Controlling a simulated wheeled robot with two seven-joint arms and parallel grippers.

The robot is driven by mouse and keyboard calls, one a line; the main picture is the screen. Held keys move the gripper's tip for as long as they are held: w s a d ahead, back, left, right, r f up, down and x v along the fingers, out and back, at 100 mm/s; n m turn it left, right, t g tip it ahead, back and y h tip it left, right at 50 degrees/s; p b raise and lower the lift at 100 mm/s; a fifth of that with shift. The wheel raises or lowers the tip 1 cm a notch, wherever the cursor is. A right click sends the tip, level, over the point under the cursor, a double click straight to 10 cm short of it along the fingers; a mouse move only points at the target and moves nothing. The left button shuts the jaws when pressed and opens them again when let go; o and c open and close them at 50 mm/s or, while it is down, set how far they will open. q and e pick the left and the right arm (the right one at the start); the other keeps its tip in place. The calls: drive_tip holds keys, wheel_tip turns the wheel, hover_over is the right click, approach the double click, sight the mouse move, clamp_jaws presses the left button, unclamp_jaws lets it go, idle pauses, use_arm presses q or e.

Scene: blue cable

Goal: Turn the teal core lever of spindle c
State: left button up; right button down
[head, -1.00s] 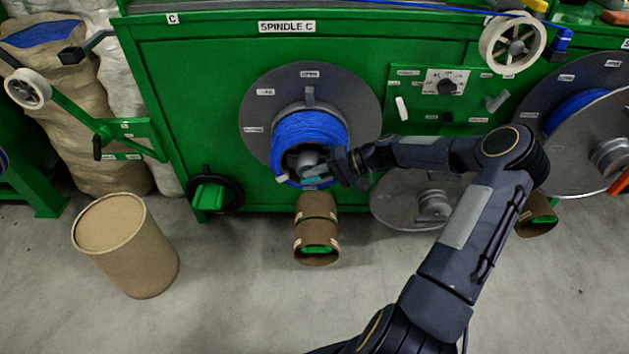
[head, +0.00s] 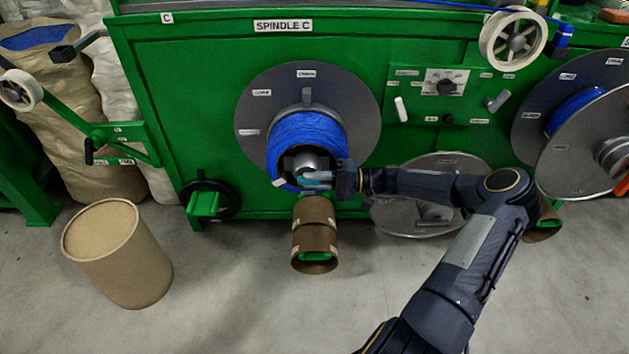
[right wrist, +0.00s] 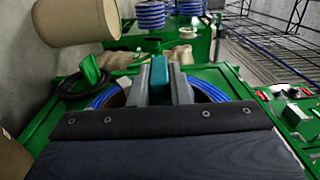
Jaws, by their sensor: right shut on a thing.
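Spindle C is on the green machine, with a blue cable coil (head: 298,130) around its core in front of a grey round flange (head: 262,105). The teal core lever (head: 314,184) shows at the lower part of the core opening, partly hidden by my gripper. My right gripper (head: 318,179) reaches in from the right and is shut on the lever. In the right wrist view the teal lever (right wrist: 160,76) stands between the two grey fingers. My left gripper is not in view.
Brown cardboard cores (head: 314,238) stick out just below the coil. A black handwheel (head: 232,200) is at left, and a loose grey flange (head: 390,218) leans at right. A brown drum (head: 118,255) stands on the floor, which is otherwise clear in front.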

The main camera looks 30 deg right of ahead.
drive_tip(key=c, duration=1.4)
unclamp_jaws()
drive_tip(key=shift+o, duration=0.2)
drive_tip(key=shift+d, duration=0.1)
drive_tip(key=p+v, duration=0.1)
drive_tip(key=v, duration=0.6)
drive_tip(key=shift+s+d, duration=0.2)
drive_tip(key=shift+d, duration=0.05)
drive_tip(key=shift+d, duration=0.1)
